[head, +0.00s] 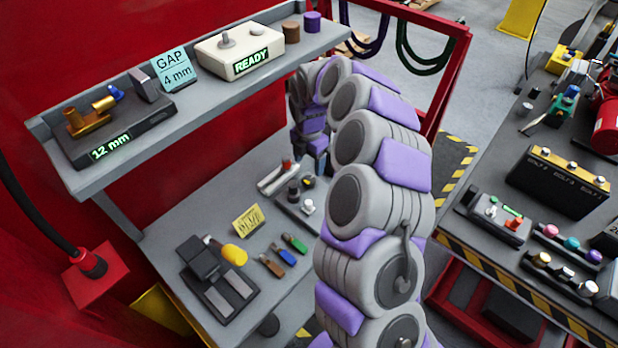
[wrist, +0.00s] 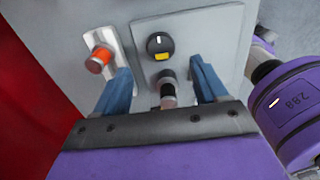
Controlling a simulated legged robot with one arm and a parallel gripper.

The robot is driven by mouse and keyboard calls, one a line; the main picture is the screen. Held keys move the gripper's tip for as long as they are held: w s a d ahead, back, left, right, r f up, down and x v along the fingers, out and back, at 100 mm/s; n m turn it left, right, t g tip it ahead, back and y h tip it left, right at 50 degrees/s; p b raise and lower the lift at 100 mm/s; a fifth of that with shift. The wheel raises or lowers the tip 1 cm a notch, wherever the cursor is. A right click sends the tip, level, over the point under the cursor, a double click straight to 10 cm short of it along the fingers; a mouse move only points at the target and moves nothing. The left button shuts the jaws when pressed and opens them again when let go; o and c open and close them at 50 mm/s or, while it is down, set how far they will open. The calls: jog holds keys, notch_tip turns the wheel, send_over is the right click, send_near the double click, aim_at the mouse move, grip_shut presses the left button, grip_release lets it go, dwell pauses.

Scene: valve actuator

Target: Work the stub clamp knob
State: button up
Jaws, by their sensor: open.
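A round black knob (wrist: 159,44) with a white mark and a yellow patch is at centre. A black cylindrical knob on a silver collar (wrist: 168,92) is nearer to me. No label shows which is the stub clamp knob. My gripper (wrist: 160,65) is open, its two blue fingers on either side of the cylindrical knob with gaps at both sides. Contact or depth cannot be told. The head view shows the same controls, including the red knob (head: 286,164).
A shelf (head: 215,80) with a "READY" box (head: 240,50) and a "12 mm" device (head: 110,130) overhangs the bench. A black fixture (head: 217,282) and several coloured-handled pieces (head: 283,254) lie nearer. A red wall is at left, another bench (head: 480,235) at right.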

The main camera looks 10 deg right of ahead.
aim_at(309, 179)
notch_tip(309, 179, down, 7)
jog(key=shift+f+b, duration=0.15)
jog(key=shift+b, duration=0.45)
jog(key=c, duration=1.1)
